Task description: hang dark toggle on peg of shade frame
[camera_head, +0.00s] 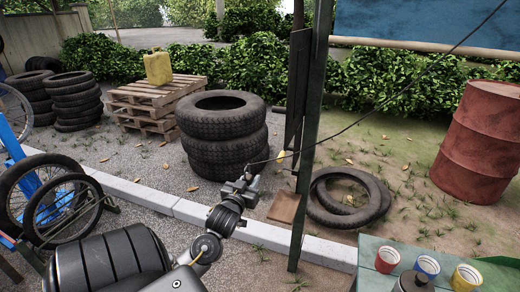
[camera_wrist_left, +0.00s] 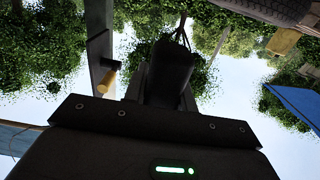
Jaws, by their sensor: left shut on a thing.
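In the head view this thin dark cord (camera_head: 385,112) runs from the gripper to the upper right. The green post of the shade frame (camera_head: 313,110) stands right of the gripper. A small yellowish peg (camera_head: 283,155) sticks out from its left side, above and right of the gripper, apart from it. The peg also shows in the left wrist view (camera_wrist_left: 106,82), left of the fingers.
Stacked tires (camera_head: 225,150) stand behind the gripper. Loose tires (camera_head: 345,197) lie right of the post. A red barrel (camera_head: 480,145) stands at right, bicycle wheels (camera_head: 62,208) at left.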

